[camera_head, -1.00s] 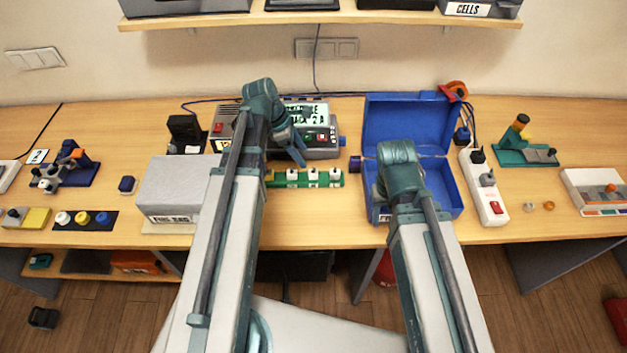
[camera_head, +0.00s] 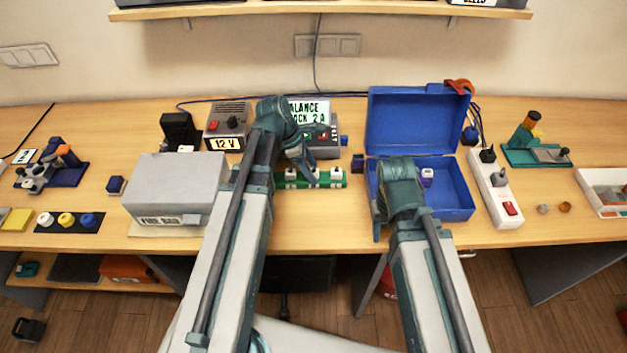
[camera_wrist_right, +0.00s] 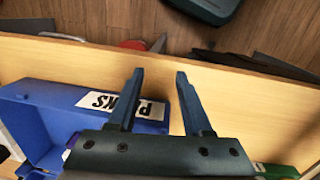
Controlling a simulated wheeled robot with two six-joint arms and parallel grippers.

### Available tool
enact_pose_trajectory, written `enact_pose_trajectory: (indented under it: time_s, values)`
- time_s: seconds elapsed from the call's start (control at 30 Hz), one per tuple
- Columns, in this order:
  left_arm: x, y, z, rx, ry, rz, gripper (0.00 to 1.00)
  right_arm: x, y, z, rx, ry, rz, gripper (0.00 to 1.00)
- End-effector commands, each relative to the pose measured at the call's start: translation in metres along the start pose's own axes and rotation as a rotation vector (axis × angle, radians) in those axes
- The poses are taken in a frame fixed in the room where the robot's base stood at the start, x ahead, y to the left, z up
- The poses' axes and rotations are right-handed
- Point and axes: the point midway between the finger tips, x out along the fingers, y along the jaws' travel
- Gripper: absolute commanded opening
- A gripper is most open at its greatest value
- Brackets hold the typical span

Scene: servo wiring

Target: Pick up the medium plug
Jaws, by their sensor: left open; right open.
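I cannot tell which item is the medium plug. A green strip (camera_head: 335,181) with several white connectors (camera_head: 315,176) lies at the table's middle, partly hidden by my left arm. A white-and-purple piece (camera_head: 427,177) is in the open blue box (camera_head: 455,200). My left gripper (camera_head: 305,165) is open, pointing down near the green strip, its tips partly hidden. My right gripper (camera_wrist_right: 158,72) is open and empty in the right wrist view, over bare table by the box's "PACKS" label (camera_wrist_right: 122,104). In the head view its wrist covers the box's left front.
A grey box (camera_head: 175,185) stands left of my left arm. The charger (camera_head: 325,140) and 12 V supply (camera_head: 228,125) stand behind the green strip. A power strip (camera_head: 497,190) with plugs lies right of the blue box. The front table edge runs under my arms.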

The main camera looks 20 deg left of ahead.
Motion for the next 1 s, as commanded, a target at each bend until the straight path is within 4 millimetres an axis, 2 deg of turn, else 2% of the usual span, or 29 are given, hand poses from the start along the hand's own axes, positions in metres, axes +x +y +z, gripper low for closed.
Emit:
enact_pose_trajectory:
  time_s: [0.03, 0.27, 0.63, 1.0]
  values:
    - [0.0051, 0.0, -0.0007, 0.001, 0.0, 0.0, 0.68, 0.0049, -0.0005, -0.0003, 0.0, 0.0, 0.0, 0.5]
    - [0.0032, -0.0001, 0.0005, 0.0, 0.0, 0.0, 0.68, 0.0028, -0.0003, -0.0002, 0.0, 0.0, 0.0, 0.5]
    - [0.0032, -0.0001, 0.0004, 0.0, 0.0, 0.0, 0.01, 0.0028, -0.0003, -0.0002, 0.0, 0.0, 0.0, 0.5]
    - [0.0025, -0.0001, 0.0005, 0.0, 0.0, 0.0, 0.0, 0.0021, -0.0002, -0.0001, 0.0, 0.0, 0.0, 0.5]
